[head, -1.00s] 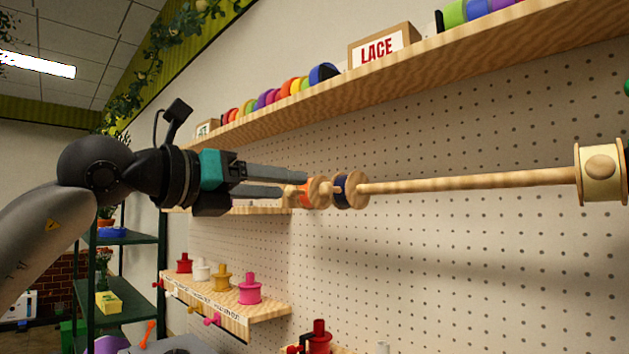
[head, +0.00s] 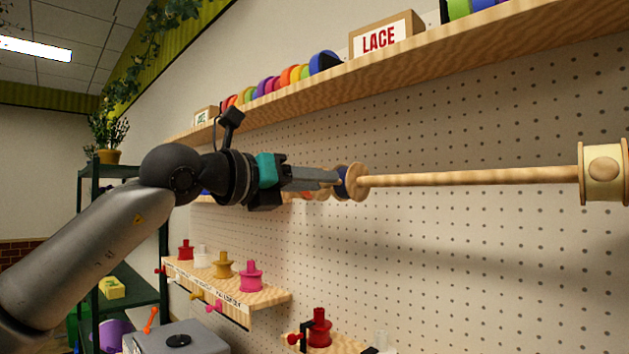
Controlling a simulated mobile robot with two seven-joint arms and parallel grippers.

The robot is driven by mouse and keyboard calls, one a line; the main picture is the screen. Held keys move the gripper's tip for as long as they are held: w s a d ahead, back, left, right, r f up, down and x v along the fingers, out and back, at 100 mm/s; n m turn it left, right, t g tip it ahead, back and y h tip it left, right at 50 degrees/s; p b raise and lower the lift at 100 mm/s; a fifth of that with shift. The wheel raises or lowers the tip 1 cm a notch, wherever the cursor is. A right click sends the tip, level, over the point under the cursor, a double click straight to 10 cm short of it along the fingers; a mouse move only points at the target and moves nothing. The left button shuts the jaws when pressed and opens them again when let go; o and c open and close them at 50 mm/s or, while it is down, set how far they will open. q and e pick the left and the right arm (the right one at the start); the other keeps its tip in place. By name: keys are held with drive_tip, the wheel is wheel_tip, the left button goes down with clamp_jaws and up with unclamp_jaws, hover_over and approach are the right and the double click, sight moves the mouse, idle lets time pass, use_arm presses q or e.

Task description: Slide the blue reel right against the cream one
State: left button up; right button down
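The blue reel (head: 341,182), with pale wooden end discs, sits on a long wooden rod (head: 470,180) near its left part. The cream reel (head: 604,172) is at the rod's right end, far from the blue one. My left gripper (head: 335,180) comes in from the left, its fingers together and their tips at the blue reel's left side. Whether they touch it I cannot tell. An orange reel (head: 308,195) is partly hidden behind the fingers. My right gripper is not in view.
The rod between the blue and cream reels is clear. A pegboard wall (head: 480,240) stands behind it. A shelf (head: 400,82) with ribbon rolls and a LACE box (head: 382,37) runs above. A lower shelf (head: 262,297) holds several small spools.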

use_arm(q)
clamp_jaws()
idle(1.0)
